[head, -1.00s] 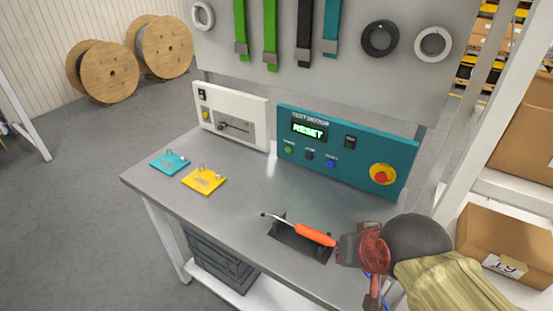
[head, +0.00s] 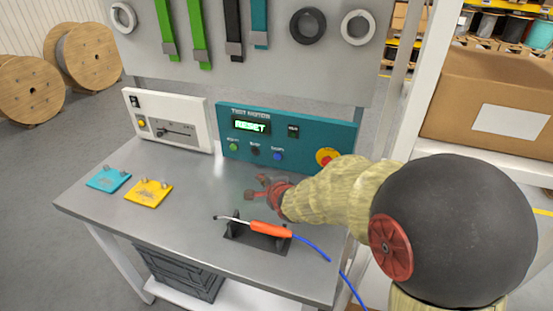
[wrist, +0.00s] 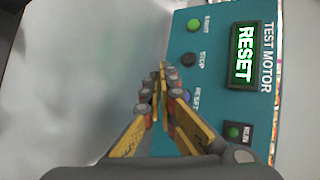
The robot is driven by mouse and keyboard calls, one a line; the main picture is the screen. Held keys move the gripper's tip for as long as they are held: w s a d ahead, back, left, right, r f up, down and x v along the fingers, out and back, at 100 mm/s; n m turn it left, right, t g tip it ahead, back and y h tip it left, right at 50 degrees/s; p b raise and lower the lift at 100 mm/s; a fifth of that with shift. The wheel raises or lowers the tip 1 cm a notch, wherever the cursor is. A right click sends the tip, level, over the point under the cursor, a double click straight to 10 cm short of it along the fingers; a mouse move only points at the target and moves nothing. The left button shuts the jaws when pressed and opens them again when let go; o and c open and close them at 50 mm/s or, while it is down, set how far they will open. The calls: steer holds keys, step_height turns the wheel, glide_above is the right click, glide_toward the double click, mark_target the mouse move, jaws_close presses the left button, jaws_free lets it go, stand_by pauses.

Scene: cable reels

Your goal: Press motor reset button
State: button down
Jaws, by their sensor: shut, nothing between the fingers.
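The teal test motor panel (head: 300,137) stands at the back of the bench, and its green display (head: 250,127) reads RESET. The blue button (head: 278,156) sits on its lower row, right of a black button (head: 255,151) and a green button (head: 234,147). In the wrist view, the blue button labelled RESET (wrist: 193,98) is partly hidden behind my fingers. My gripper (head: 262,187) is shut and empty, above the bench in front of the panel. In the wrist view its fingertips (wrist: 163,74) point toward the panel's button row; I cannot tell the exact gap.
An orange-handled tool (head: 270,230) with a blue cable rests on a black stand below my gripper. A red stop button (head: 327,157) is at the panel's right. A white device (head: 165,120) and teal and yellow plates (head: 148,192) are to the left.

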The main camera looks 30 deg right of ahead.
mark_target(277, 157)
steer(key=shift+w+d+f+m+t, duration=0.15)
steer(key=shift+w+d+f+m, duration=0.05)
steer(key=shift+w+f+m, duration=0.3)
steer(key=shift+w+d+f+m+t, duration=0.15)
steer(key=shift+w+f+m, duration=0.3)
steer(key=shift+m, duration=0.15)
steer(key=w+d+p, duration=0.1)
steer(key=w+d, duration=0.4)
steer(key=shift+r, duration=0.1)
steer(key=shift+w+d+p, duration=0.45)
steer(key=shift+w+d, duration=0.15)
steer(key=shift+w+d, duration=0.1)
steer(key=shift+d, duration=0.05)
stand_by(0.7)
steer(key=shift+w+d+p, duration=0.15)
steer(key=shift+d+p, duration=0.05)
steer(key=shift+p, duration=0.3)
